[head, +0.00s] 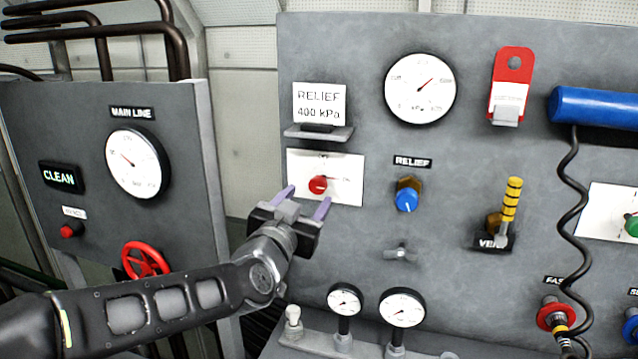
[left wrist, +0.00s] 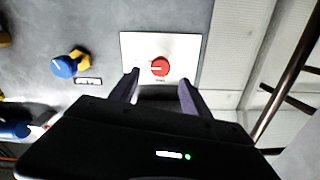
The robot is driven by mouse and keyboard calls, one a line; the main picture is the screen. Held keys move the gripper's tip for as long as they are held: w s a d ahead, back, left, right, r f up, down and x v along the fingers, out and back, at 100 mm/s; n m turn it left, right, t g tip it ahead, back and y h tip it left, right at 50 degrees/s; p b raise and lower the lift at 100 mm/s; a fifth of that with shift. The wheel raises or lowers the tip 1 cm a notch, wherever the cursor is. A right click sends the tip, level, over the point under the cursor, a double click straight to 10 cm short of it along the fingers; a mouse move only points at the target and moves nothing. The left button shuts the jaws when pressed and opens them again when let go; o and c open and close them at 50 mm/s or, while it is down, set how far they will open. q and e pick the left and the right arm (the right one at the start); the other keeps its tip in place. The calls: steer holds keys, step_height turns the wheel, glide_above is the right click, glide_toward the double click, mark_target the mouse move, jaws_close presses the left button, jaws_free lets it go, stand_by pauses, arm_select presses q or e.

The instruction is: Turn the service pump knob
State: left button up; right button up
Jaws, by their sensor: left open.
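A red knob (head: 318,184) sits on a white plate (head: 345,190) on the grey panel, below the RELIEF 400 kPa sign; the small print on the plate is too blurred to read in full. My left gripper (head: 306,200) is open in front of the plate, with its two purple-grey fingers pointing at the panel on either side of the knob. In the left wrist view the red knob (left wrist: 160,67) shows between and just beyond the open fingertips (left wrist: 160,80), apart from them. Its white pointer mark points left in that view. My right gripper is not in view.
A blue relief knob (head: 407,200) is right of the plate, with a yellow-striped vent lever (head: 510,199) farther right. Gauges (head: 402,307) stand below. A coiled black cord (head: 568,200) hangs at right. The main line panel (head: 95,180) is at left.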

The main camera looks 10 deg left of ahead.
mark_target(317, 185)
arm_select(q)
steer(key=w, duration=0.2)
steer(key=w+p, duration=0.1)
steer(key=w, duration=0.3)
steer(key=shift+w+d+r+p, duration=0.1)
steer(key=shift+w+d+p, duration=0.2)
steer(key=shift+p, duration=0.1)
steer(key=shift+w, duration=0.6)
jaws_close()
